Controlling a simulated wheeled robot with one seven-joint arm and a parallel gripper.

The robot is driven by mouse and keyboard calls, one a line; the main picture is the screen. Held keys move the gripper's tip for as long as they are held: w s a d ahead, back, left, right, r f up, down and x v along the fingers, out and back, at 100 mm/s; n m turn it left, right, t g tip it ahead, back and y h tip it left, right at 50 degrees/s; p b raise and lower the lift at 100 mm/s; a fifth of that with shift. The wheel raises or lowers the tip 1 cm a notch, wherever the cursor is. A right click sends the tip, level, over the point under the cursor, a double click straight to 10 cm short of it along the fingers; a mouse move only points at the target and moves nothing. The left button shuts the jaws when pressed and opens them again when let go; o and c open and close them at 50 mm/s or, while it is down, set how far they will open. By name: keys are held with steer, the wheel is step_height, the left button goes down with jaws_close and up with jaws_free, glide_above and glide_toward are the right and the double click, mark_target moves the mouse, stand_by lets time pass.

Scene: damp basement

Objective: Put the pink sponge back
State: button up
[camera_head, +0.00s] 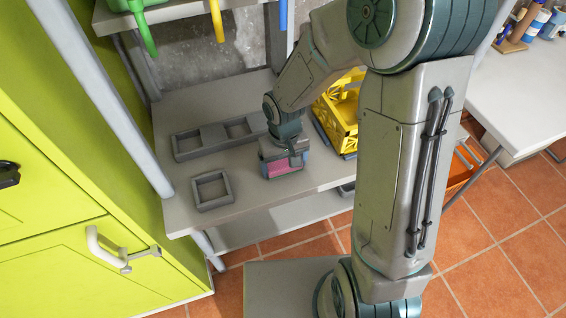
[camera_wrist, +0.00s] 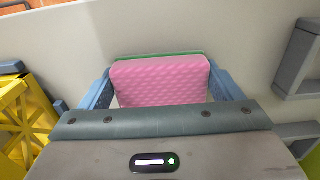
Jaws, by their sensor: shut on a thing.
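The pink sponge (camera_wrist: 160,82) with a green backing is between the two blue-grey fingers of my gripper (camera_wrist: 162,92) in the wrist view. My gripper is shut on it. In the head view the sponge (camera_head: 285,166) shows under my gripper (camera_head: 287,160), low over or on the grey table (camera_head: 240,197); I cannot tell if it touches the surface. To its left, a small square grey frame (camera_head: 211,203) sits empty on the table. Behind that lies a long grey holder (camera_head: 178,152) with compartments, partly hidden by my arm.
A yellow basket (camera_head: 341,112) stands just right of my gripper, partly behind my arm. Coloured handles hang from the shelf (camera_head: 172,12) above. A lime-green cabinet (camera_head: 70,200) stands at the left. A white table (camera_head: 515,95) with bottles is at the right.

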mark_target(284, 164)
steer(key=shift+f, duration=0.2)
steer(key=shift+f, duration=0.15)
steer(key=o, duration=0.8)
steer(key=shift+r, duration=0.25)
step_height(284, 164, up, 12)
steer(key=s+d+r+m+t, duration=0.2)
steer(key=s+d+r, duration=0.5)
steer(key=s+d, duration=0.4)
steer(key=shift+d+m+t+p, duration=0.2)
steer(key=shift+m+t+p, duration=0.2)
steer(key=shift+m, duration=0.3)
steer(key=shift+s, duration=0.1)
